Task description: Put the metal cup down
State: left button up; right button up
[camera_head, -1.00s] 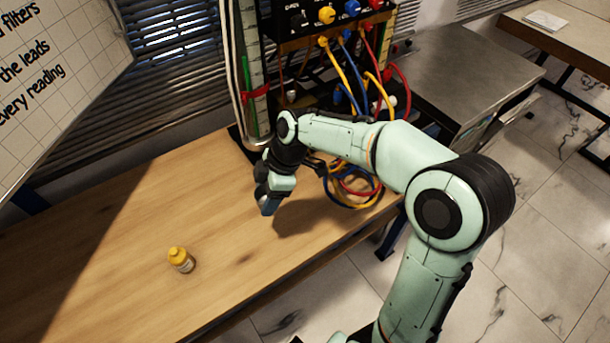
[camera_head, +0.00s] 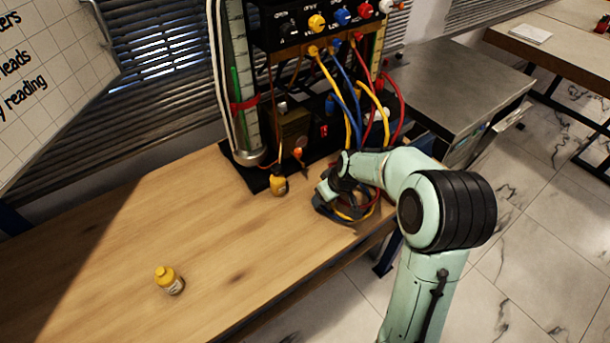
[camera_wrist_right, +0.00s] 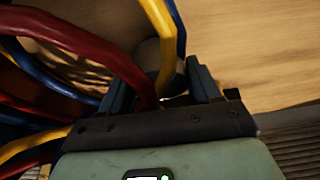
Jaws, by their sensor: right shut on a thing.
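My right gripper (camera_head: 325,204) is low over the far right part of the table, among the coiled cables, with its fingers hard to make out there. In the right wrist view the gripper (camera_wrist_right: 158,85) is shut on a greyish rounded thing (camera_wrist_right: 149,52), which I take for the metal cup. Red and yellow cables cross in front and hide much of it. I cannot tell if the cup touches the table. My left gripper is not in view.
Red, blue and yellow cables (camera_head: 376,112) hang from the rig panel (camera_head: 290,30) and coil by the gripper. The middle of the wooden table (camera_head: 235,235) is clear.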

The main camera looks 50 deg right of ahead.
jog(key=w, duration=0.2)
jog(key=w+d, duration=0.1)
jog(key=w, duration=0.1)
jog(key=w+p, duration=0.1)
jog(key=w, duration=0.2)
jog(key=shift+d, duration=0.35)
jog(key=shift+w+d+r+p, duration=0.15)
jog(key=shift+w+p, duration=0.1)
jog(key=shift+w, duration=0.35)
jog(key=shift+w+d+f+p, duration=0.1)
jog(key=shift+w+p, duration=0.1)
jog(key=shift+w, duration=0.4)
jog(key=shift+x, duration=0.8)
jog(key=shift+s, duration=0.1)
jog(key=shift+f, duration=0.2)
jog(key=o, duration=0.9)
jog(key=shift+o, duration=0.8)
jog(key=shift+r, duration=0.1)
